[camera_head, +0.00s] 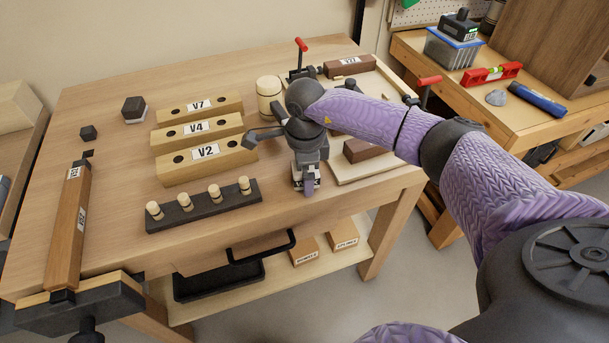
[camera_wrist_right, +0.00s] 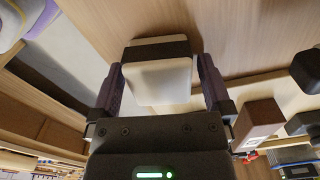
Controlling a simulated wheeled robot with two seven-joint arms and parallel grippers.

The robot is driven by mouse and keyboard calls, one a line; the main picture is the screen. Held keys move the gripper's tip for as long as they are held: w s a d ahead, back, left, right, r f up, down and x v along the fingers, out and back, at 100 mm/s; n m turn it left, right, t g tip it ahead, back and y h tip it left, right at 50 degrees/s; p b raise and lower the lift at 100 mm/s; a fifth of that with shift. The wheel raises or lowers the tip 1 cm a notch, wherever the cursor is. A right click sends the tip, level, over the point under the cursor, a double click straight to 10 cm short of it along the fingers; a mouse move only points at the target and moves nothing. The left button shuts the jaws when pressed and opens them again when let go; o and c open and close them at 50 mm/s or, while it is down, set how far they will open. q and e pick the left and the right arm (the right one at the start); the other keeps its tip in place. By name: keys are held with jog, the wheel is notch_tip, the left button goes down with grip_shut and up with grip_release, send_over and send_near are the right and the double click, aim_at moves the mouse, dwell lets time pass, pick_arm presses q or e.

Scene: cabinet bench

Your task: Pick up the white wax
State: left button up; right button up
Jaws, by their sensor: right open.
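The white wax, a pale rounded block with a dark band (camera_wrist_right: 160,82), sits between the two fingers of my right gripper (camera_wrist_right: 161,88) in the right wrist view. The fingers stand on either side of it, with a small gap visible. In the head view my right gripper (camera_head: 308,181) points down near the bench's front edge, right of the dark peg rack. It mostly hides the block there. My right gripper is open around the block. My left gripper is in neither view.
The dark rack (camera_head: 204,206) with several pegs and the wooden blocks V2 (camera_head: 207,163), V4 and V7 stand left of my gripper. A round wooden mallet head or jar (camera_head: 269,98) is behind it. A pale tray (camera_head: 372,169) with brown blocks lies right. Bare bench lies left-centre.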

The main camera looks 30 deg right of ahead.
jog(key=c, duration=1.2)
notch_tip(320, 180, up, 10)
jog(key=p, duration=0.3)
jog(key=shift+r, duration=0.1)
jog(key=o, duration=0.7)
jog(key=shift+c, duration=0.2)
jog(key=c, duration=0.5)
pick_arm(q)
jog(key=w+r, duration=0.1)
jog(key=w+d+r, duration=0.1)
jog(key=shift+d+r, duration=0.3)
pick_arm(e)
jog(key=shift+o, duration=0.2)
